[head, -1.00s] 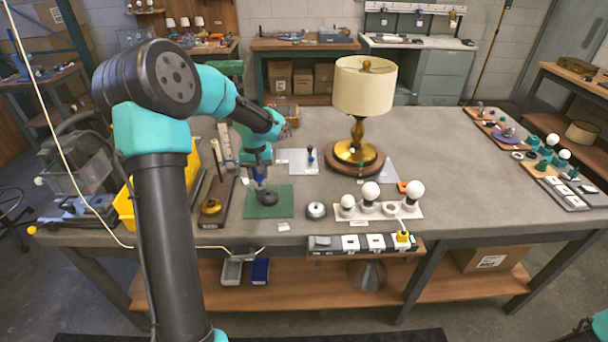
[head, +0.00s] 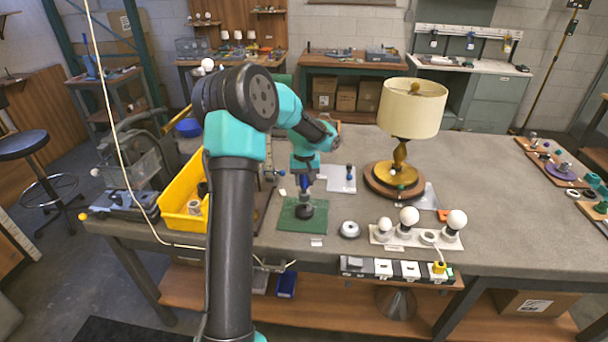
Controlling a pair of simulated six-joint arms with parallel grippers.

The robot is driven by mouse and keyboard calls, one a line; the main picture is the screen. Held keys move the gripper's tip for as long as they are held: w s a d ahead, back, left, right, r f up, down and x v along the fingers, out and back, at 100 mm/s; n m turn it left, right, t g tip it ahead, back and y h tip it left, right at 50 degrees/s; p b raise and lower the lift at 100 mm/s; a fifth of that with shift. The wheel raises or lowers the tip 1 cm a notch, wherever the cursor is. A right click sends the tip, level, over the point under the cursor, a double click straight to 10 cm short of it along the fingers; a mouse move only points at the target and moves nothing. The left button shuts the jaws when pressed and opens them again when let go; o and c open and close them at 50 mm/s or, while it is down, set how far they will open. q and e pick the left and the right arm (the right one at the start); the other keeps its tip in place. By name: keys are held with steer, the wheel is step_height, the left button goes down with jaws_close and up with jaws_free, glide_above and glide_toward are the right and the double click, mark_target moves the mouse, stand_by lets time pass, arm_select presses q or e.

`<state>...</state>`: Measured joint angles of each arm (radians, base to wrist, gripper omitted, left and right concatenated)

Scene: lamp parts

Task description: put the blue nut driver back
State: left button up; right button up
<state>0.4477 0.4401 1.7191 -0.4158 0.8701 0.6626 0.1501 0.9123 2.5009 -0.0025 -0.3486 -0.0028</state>
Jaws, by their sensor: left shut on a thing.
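My left gripper (head: 306,184) points down over the green mat (head: 287,220) and is shut on a blue upright thing, which looks like the blue nut driver (head: 307,188). Its lower end is above or at a dark round part (head: 307,210) on the mat; I cannot tell whether they touch. The fingers hide much of the driver. Another small upright tool with a blue and dark body (head: 349,171) stands on the white sheet (head: 336,184) just right of the gripper. My right gripper is not in view.
A brass lamp with a cream shade (head: 411,108) stands right of the white sheet. A yellow bin (head: 176,201) is at the left. Bare tabletop lies right of the bulbs.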

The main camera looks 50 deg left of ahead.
arm_select(q)
steer(key=w+a, duration=0.7)
steer(key=a, duration=0.1)
steer(key=shift+f, duration=0.45)
steer(key=shift+w+a+f, duration=0.1)
steer(key=shift+f, duration=1.7)
steer(key=shift+f, duration=0.15)
steer(key=o, duration=1)
step_height(320, 180, up, 12)
steer(key=shift+r, duration=0.2)
